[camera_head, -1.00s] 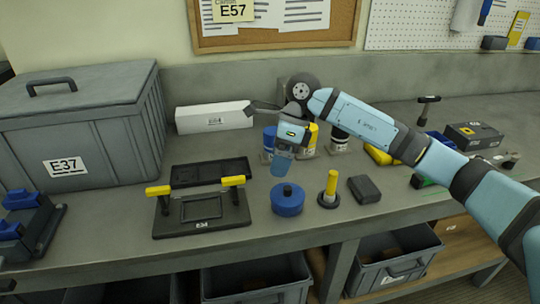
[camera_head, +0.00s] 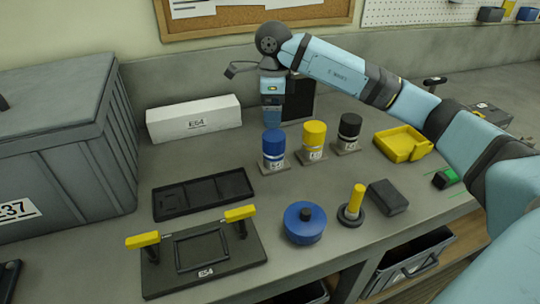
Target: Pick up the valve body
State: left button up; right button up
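No thing in view is marked as the valve body, and I cannot tell which it is. A blue cylinder (camera_head: 274,146), a yellow cylinder (camera_head: 314,138) and a black-topped cylinder (camera_head: 348,130) stand upright on small labelled bases mid-bench. A round blue part with a black knob (camera_head: 304,222) lies nearer the front edge. Beside it a yellow post (camera_head: 356,199) stands on a round dark base. My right gripper (camera_head: 272,116) points down behind the blue cylinder, in front of a dark panel. Its finger gap does not show clearly. My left gripper is out of view.
A grey lidded crate (camera_head: 60,150) fills the left. A white box (camera_head: 193,119) stands at the back. A black tray (camera_head: 203,194) and a black plate with yellow handles (camera_head: 205,255) lie front left. A black block (camera_head: 387,197) and yellow bin (camera_head: 402,144) are right.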

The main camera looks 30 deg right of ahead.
aim_at(274, 135)
notch_tip(274, 135, down, 11)
jog(key=shift+d+r+p, duration=0.1)
jog(key=shift+d+p, duration=0.05)
jog(key=shift+p, duration=0.2)
jog(key=shift+r, duration=0.1)
grip_shut()
dwell(0.3)
